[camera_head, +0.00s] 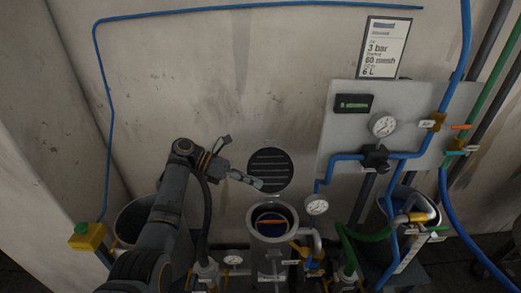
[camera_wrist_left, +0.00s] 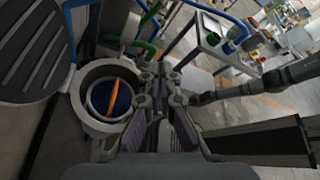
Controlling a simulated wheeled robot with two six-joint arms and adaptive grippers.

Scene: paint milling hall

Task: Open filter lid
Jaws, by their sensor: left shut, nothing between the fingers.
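The filter housing (camera_head: 287,234) is a grey upright cylinder low in the middle of the head view. Its mouth is open, showing a blue inside (camera_wrist_left: 98,100) with an orange bar (camera_head: 270,222) across it. A round dark ribbed disc (camera_head: 270,160), seemingly the filter lid, stands upright behind and above the mouth. It shows large at the upper left of the left wrist view (camera_wrist_left: 35,45). My left gripper (camera_head: 260,184) comes in from the left, shut and empty, its tips overlapping the disc's lower edge in the head view; contact cannot be told. My right gripper is not in view.
A grey panel (camera_head: 345,125) with a gauge (camera_head: 383,125), valves and blue pipes is on the wall at right. A small gauge (camera_head: 317,205) stands close to the housing. A yellow box with a green button (camera_head: 87,236) is at left. The wall above the disc is clear.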

